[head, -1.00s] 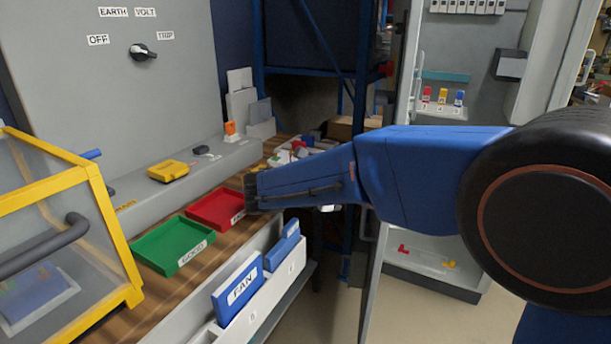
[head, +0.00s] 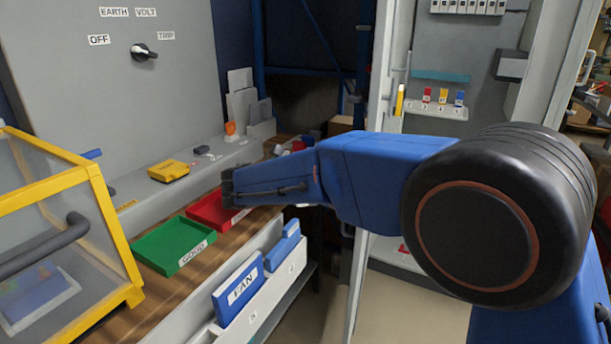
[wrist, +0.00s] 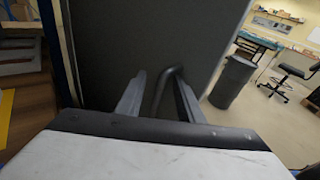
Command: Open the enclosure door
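The grey enclosure (head: 490,40) stands at the back right in the head view, its interior showing. Its door (head: 357,280) stands ajar and shows nearly edge-on, partly behind my arm. In the wrist view the door (wrist: 150,35) is a broad dark panel with a curved dark handle (wrist: 164,92). My gripper (wrist: 160,77) is open, its fingers on either side of the handle. The handle lies nearer the right finger; I cannot tell whether they touch. In the head view my gripper is hidden behind my blue arm.
A yellow-framed clear box (head: 70,185) stands at the left. A green tray (head: 172,245) and a red tray (head: 212,212) sit on the bench. A bin (wrist: 232,82) and a chair (wrist: 297,72) stand right of the door in the wrist view.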

